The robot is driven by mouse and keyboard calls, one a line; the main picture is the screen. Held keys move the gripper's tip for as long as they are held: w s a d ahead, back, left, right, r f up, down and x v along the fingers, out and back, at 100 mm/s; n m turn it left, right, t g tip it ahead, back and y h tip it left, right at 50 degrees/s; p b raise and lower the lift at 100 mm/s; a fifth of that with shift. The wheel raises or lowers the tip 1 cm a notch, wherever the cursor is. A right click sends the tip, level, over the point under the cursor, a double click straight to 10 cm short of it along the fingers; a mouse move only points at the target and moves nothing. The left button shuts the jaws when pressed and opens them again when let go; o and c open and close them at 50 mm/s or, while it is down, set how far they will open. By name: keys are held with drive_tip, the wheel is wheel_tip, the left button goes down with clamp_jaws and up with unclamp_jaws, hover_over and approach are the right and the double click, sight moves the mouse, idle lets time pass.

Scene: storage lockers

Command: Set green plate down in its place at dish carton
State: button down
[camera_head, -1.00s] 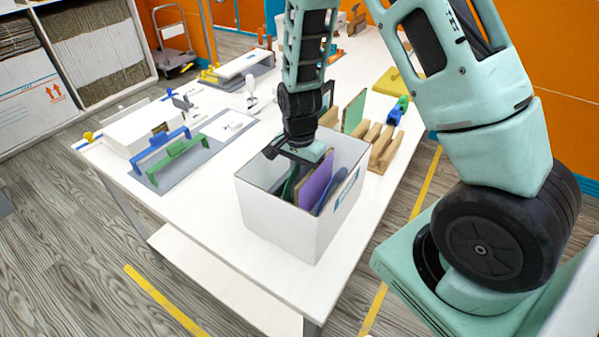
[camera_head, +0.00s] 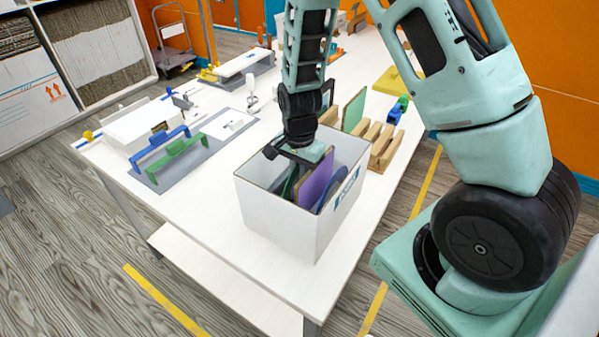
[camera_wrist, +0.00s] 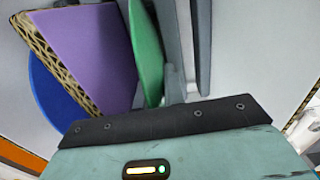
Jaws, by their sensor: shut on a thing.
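The dish carton (camera_head: 272,218) is an open white box near the front edge of the white table. My gripper (camera_head: 300,157) points down into its left part. It is shut on the green plate (camera_wrist: 146,48), which stands on edge inside the carton in the wrist view. A cardboard panel with a purple face (camera_head: 314,181) stands just beside the plate; it also shows in the wrist view (camera_wrist: 90,50). A blue plate (camera_wrist: 50,92) is partly hidden behind that panel. In the head view my gripper and the panel hide most of the green plate.
A wooden rack (camera_head: 384,146) with upright slots stands behind the carton to the right, with a green board (camera_head: 354,112) near it. Blue and green handles (camera_head: 178,150) sit on a grey mat at the left.

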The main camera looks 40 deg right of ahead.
drive_tip(key=shift+f, duration=0.1)
idle(0.3)
drive_tip(key=c, duration=1.4)
unclamp_jaws()
wheel_tip(320, 180, up, 17)
drive_tip(key=b, duration=0.1)
drive_tip(key=shift+r, duration=0.2)
drive_tip(key=s+a+n+b, duration=0.1)
drive_tip(key=s+a+n, duration=1.7)
drive_tip(key=s+n, duration=0.3)
drive_tip(key=shift+s+a+f+y, duration=0.3)
drive_tip(key=shift+s+f, duration=0.15)
